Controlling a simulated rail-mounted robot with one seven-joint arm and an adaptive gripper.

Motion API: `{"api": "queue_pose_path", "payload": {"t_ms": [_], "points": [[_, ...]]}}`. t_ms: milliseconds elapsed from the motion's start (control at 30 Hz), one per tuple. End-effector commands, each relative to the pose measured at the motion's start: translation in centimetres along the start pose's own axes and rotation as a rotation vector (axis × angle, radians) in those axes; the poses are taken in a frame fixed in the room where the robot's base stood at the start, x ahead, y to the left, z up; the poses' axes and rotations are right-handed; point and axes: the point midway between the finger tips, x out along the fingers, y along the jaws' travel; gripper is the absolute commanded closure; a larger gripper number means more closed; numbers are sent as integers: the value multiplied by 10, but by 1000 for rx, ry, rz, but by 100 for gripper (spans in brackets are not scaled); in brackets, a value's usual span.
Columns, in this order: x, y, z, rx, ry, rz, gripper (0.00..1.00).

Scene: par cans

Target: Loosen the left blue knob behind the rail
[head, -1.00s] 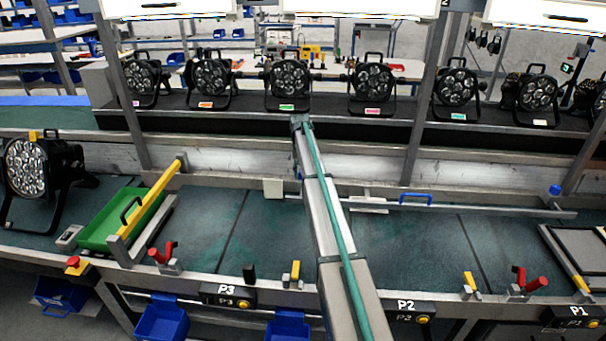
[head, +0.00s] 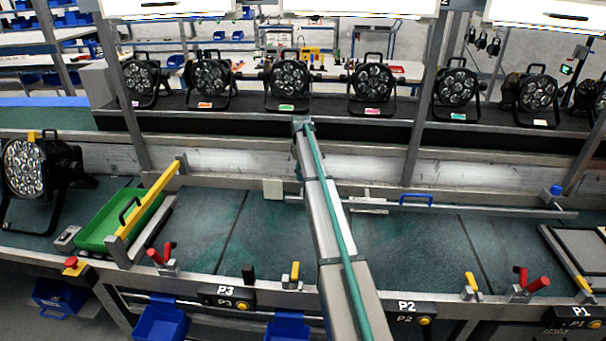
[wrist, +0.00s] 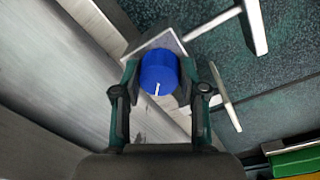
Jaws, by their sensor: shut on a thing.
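The left blue knob (wrist: 158,70) shows in the wrist view, with a short white mark on its face. It sits on a pale block (wrist: 168,40) at the metal rail. My gripper (wrist: 160,88) has one finger on each side of the knob and is shut on it. In the head view my arm stretches away over the belt to the rail, and its far end hides the knob and the fingers. The right blue knob (head: 555,190) stands at the right end of the thin rail (head: 480,208).
A blue handle (head: 416,198) sits on the rail to the right of my arm. A green tray (head: 105,230) under a yellow bar and a large lamp (head: 40,170) are at the left. Several par cans line the back shelf. The belt (head: 260,230) beside my arm is clear.

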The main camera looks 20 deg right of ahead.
Motion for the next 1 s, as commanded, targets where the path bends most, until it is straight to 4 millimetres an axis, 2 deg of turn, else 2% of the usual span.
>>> {"api": "queue_pose_path", "payload": {"t_ms": [400, 933, 967, 1000], "points": [[-1, 1, 0, -187, 12, 1, 93], [-1, 1, 0, -209, 13, 1, 93], [-1, 1, 0, -209, 13, 1, 53], [-1, 1, 0, -209, 13, 1, 46]]}}
